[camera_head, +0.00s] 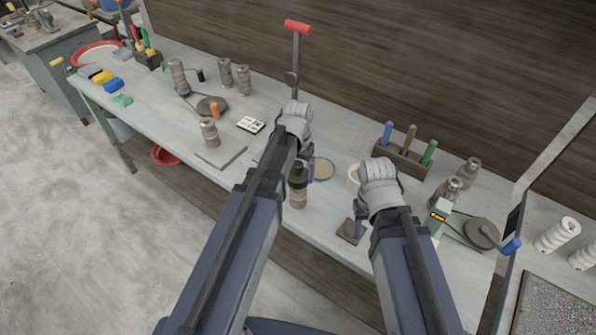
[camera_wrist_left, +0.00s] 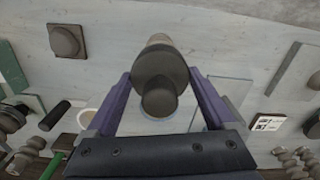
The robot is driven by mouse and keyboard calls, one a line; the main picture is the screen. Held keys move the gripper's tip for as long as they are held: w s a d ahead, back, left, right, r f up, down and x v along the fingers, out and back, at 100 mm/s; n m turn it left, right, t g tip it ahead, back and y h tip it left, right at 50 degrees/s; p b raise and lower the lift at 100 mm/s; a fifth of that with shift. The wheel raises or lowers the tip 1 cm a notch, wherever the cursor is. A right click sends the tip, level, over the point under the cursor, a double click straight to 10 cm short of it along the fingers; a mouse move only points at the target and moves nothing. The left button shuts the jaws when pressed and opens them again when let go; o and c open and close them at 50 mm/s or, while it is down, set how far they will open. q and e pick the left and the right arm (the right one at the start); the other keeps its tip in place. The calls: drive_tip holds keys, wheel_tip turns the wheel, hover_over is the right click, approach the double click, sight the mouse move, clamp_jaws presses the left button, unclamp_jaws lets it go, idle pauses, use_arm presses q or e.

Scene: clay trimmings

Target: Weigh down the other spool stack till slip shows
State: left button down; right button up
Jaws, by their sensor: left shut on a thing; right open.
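My left gripper (camera_head: 304,168) is shut on a dark, round, knobbed weight (camera_head: 298,170). In the left wrist view the weight (camera_wrist_left: 160,78) sits between the two purple fingers. A grey-brown spool stack (camera_head: 298,199) shows directly under the weight, upright near the table's front edge. Whether the weight rests on it or hangs just above cannot be told. Another spool stack (camera_head: 209,134) stands on a grey board (camera_head: 222,154) to the left. My right gripper (camera_head: 361,222) is open, low beside a small dark square block (camera_head: 351,232); its fingertips are partly hidden.
A wooden holder (camera_head: 402,163) with coloured handles stands at the back. A device with a lit display (camera_head: 437,216) and a pulley wheel (camera_head: 482,233) are at right. A white card (camera_head: 251,124) lies left of centre.

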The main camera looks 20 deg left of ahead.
sight(298, 164)
use_arm(q)
drive_tip(key=shift+f+b, duration=0.3)
idle(0.5)
unclamp_jaws()
wheel_tip(298, 164, up, 8)
drive_tip(key=p, duration=0.8)
drive_tip(key=shift+f, duration=0.1)
drive_tip(key=shift+s+f, duration=0.1)
